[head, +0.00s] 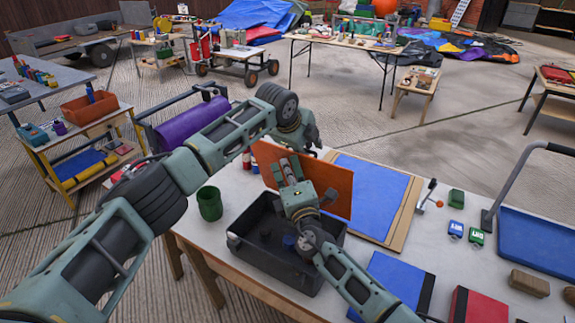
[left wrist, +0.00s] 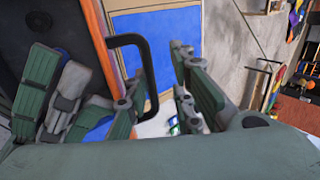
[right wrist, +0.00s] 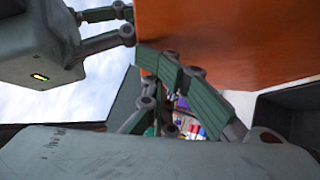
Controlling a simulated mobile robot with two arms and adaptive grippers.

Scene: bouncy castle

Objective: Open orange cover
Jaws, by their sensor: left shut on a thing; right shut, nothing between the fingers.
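The orange cover (head: 325,186) stands upright along the far side of a dark grey bin (head: 250,258). The bin's interior shows. In the left wrist view a black loop handle (left wrist: 147,62) stands out from the edge of the orange cover (left wrist: 93,18). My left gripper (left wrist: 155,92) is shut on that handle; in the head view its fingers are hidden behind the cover. My right gripper (head: 289,170) is shut and empty, on the near, bin side of the cover. In the right wrist view the cover (right wrist: 235,40) is close to its fingers; I cannot tell whether they touch.
A blue mat on a board (head: 370,195) lies behind the cover. A green cup (head: 209,203) stands left of the bin. A small red-knobbed lever (head: 430,195), green and blue boxes and a blue tray (head: 535,240) are to the right. A purple roll (head: 190,124) is at the left.

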